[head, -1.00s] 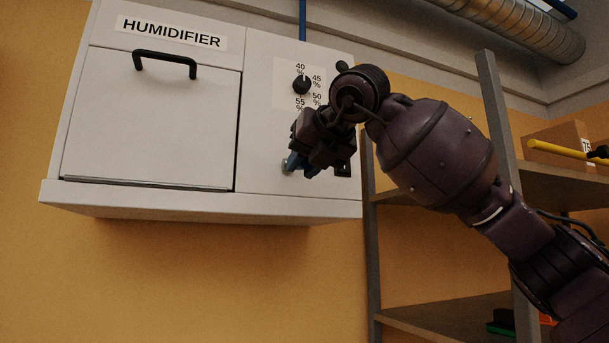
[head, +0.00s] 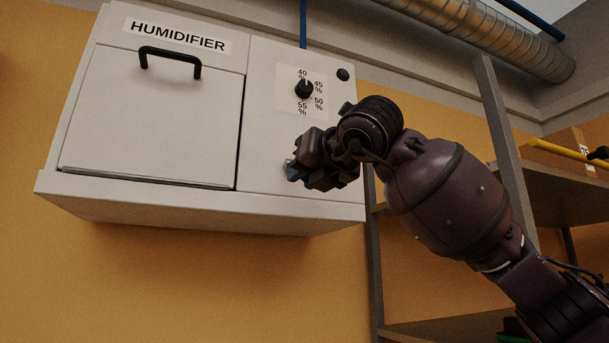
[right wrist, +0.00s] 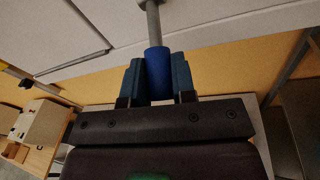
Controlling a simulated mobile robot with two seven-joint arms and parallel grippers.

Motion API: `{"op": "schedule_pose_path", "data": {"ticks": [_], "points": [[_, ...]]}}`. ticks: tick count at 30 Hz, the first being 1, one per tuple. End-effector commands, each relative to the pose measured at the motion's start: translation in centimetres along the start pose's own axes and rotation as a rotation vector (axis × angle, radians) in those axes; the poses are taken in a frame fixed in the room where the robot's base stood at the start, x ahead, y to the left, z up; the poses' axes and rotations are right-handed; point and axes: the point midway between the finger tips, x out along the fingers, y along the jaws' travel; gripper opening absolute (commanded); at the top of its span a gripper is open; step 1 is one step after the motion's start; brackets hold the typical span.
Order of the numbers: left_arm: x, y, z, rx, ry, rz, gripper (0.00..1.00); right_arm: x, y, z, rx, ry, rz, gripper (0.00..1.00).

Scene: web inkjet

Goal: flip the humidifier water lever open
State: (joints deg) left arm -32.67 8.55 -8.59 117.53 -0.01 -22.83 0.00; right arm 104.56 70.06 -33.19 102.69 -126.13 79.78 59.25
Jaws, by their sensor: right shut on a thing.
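The white humidifier (head: 150,120) hangs on the wall at the left of the head view. Its water lever has a grey metal rod and a blue grip (right wrist: 158,72), clear in the right wrist view. In the head view only a small metal bit of the lever (head: 288,163) shows, low on the right panel; my gripper hides most of it. My right gripper (head: 292,173) is at that spot. In the wrist view its two blue-grey fingers (right wrist: 158,82) are closed on both sides of the blue grip. My left gripper is not in view.
A black dial (head: 304,90) with percent marks and a dark round button (head: 342,75) sit above the lever. A door with a black handle (head: 170,58) fills the left front. A grey shelf rack (head: 500,140) stands behind my right arm.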

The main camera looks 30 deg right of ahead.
Motion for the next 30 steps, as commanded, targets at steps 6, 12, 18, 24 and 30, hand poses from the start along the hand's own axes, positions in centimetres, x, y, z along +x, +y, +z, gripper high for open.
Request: {"op": "schedule_pose_path", "data": {"ticks": [6, 12, 18, 24, 30], "points": [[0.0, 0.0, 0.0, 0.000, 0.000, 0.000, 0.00, 0.1, 0.0, -0.1, -0.003, 0.002, 0.000, 0.35], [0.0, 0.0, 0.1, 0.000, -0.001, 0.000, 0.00, 0.1, 0.0, -0.1, -0.002, 0.002, 0.000, 0.50], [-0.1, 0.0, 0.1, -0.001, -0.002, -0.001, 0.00, -0.1, 0.0, -0.1, -0.001, 0.001, 0.001, 0.50], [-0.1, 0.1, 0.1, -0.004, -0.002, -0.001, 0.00, -2.1, 0.0, 0.0, -0.002, 0.000, 0.002, 0.50], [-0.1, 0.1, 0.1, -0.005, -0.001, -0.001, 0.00, -5.8, 0.0, 0.0, -0.004, -0.002, 0.001, 0.50]]}}
